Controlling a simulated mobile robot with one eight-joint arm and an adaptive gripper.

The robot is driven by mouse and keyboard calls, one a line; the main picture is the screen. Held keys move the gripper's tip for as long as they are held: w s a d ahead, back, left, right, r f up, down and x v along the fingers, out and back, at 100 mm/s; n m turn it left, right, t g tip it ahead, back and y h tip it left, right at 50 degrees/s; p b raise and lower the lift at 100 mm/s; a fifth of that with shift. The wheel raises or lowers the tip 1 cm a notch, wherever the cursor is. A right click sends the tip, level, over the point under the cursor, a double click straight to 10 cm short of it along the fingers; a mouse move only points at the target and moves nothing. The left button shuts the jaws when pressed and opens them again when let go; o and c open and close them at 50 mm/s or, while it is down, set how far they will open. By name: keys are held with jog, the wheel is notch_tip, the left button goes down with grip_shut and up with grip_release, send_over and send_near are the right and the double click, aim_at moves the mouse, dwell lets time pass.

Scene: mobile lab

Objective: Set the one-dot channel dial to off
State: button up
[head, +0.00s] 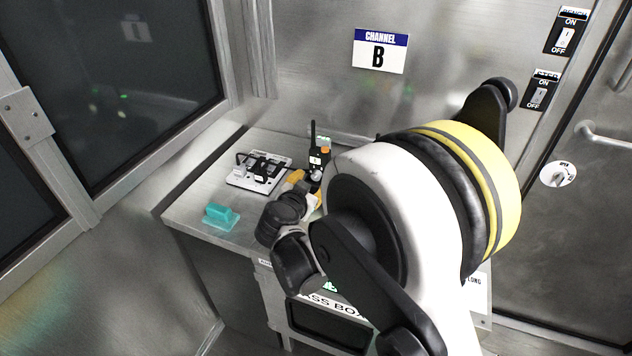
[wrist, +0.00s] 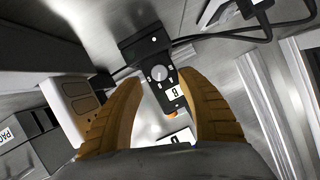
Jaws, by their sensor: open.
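A black handheld unit (head: 318,158) with an antenna and an orange top part stands on the bench in the head view. In the wrist view the black unit (wrist: 133,50) carries a round grey dial (wrist: 159,73), a white label and an orange end. A single white dot shows on its black face, apart from the dial. My gripper (wrist: 162,78) is open, with one tan finger on each side of the dial end. I cannot tell whether either finger touches it. The dial's setting is too small to read.
A white plate with black cabled parts (head: 240,182) and a teal block (head: 221,216) are on the bench, left of the unit. A Channel B sign (head: 380,51) and two switches (head: 565,38) are on the wall. A beige box (wrist: 75,92) is left of my fingers.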

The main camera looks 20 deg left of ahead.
jog(key=b+x, duration=0.1)
jog(key=x, duration=0.3)
jog(key=shift+w+f, duration=0.1)
grip_shut()
